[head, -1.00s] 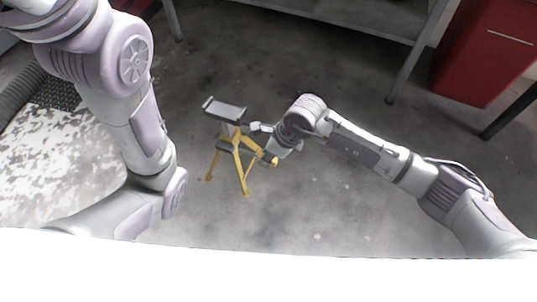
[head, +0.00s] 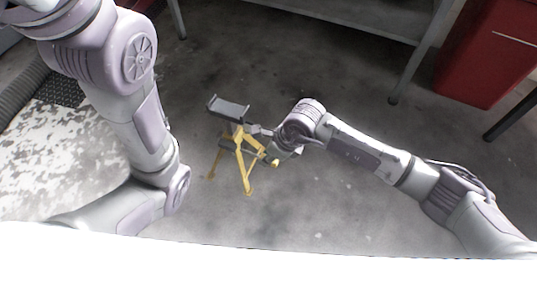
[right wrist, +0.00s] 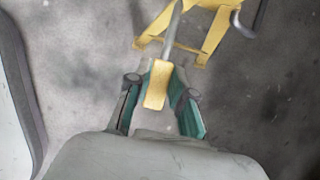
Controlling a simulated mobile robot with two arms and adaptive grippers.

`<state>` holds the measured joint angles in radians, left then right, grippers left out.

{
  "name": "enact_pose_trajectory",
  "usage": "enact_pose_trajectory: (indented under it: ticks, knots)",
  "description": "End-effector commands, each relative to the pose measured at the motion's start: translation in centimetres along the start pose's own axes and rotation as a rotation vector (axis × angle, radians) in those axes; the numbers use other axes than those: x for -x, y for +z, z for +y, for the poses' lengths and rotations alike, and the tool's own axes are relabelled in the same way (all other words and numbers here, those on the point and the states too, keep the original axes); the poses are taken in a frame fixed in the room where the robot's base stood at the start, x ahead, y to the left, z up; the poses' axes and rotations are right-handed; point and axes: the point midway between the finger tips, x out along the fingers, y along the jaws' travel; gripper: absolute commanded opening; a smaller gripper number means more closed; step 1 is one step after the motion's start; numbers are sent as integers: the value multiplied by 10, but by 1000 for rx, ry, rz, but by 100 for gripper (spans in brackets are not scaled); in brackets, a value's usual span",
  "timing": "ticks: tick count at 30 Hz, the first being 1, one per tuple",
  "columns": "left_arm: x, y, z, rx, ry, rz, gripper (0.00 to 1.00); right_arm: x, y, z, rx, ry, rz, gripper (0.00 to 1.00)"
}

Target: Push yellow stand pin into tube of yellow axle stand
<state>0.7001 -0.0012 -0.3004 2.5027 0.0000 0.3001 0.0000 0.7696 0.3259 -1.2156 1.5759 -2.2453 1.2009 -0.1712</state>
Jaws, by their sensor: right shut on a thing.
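The yellow axle stand (head: 240,155) stands on the floor left of my right gripper, with a dark saddle on top. Its yellow legs (right wrist: 205,35) also show at the top of the right wrist view. My right gripper (head: 268,143) is at the stand's right side. In the right wrist view its green-padded fingers (right wrist: 160,98) are on either side of the pin's yellow handle (right wrist: 157,85), shut on it. My left gripper is out of view.
A grey workbench (head: 345,22) stands at the back, and a red cabinet (head: 490,55) is at the upper right. A pale patch of floor (head: 55,160) is at the left.

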Motion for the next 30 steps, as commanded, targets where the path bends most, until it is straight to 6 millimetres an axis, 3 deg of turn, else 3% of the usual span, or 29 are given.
enact_pose_trajectory:
  ticks: [30]
  knots:
    - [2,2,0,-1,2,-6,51,-4,10,0,0,0,-1,0]
